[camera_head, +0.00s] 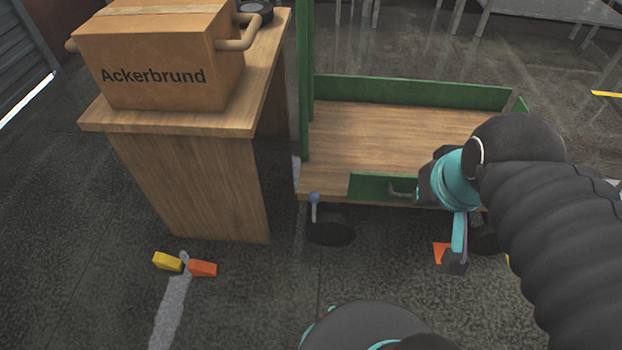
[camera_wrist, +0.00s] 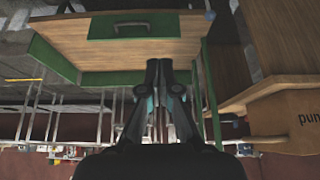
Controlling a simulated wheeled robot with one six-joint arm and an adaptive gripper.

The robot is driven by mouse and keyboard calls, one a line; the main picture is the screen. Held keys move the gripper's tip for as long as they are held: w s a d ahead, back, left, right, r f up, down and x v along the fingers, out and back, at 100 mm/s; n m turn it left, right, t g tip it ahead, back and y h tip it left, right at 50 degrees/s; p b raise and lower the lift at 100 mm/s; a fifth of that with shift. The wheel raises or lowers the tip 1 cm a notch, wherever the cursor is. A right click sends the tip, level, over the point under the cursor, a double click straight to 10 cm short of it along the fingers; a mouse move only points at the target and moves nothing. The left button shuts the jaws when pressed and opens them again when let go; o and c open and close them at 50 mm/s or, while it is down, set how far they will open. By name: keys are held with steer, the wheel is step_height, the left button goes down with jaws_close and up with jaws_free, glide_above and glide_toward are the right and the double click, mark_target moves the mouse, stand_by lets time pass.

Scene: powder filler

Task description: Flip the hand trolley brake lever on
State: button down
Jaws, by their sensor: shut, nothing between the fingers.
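The hand trolley (camera_head: 390,130) has a wooden deck and green rails. A short lever with a blue knob (camera_head: 314,198) stands upright at the trolley's near left corner, above a dark wheel. I take it for the brake lever. My gripper (camera_head: 455,264) is at the trolley's near right side, pointing down, well to the right of the lever and apart from it. In the wrist view my gripper (camera_wrist: 158,66) has its fingers together with nothing between them. The trolley deck (camera_wrist: 60,45) appears beyond them.
A green drawer-like panel (camera_head: 365,187) with a grey handle is on the trolley's near edge, close to my arm. A wooden table (camera_head: 185,180) bearing a cardboard box (camera_head: 160,55) stands at the left. Yellow (camera_head: 167,261) and orange (camera_head: 203,268) blocks lie on the floor. The floor before the lever is clear.

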steer(key=w+a+f+m+g+b, duration=0.1)
steer(key=w+a+f+g, duration=0.15)
steer(key=w, duration=0.65)
steer(key=w+a+f+g+b, duration=0.1)
steer(key=w+a, duration=0.2)
steer(key=w, duration=0.6)
steer(key=w+a+f+g, duration=0.1)
steer(key=w+a+f, duration=0.4)
steer(key=w+f, duration=0.2)
steer(key=w+a+f+m+g+b, duration=0.1)
steer(key=w+a+f, duration=0.4)
steer(key=f, duration=0.5)
steer(key=shift+w+f+m+g+y, duration=0.3)
steer(key=shift+w+f+g, duration=0.1)
steer(key=shift+w, duration=0.45)
steer(key=shift+f, duration=0.1)
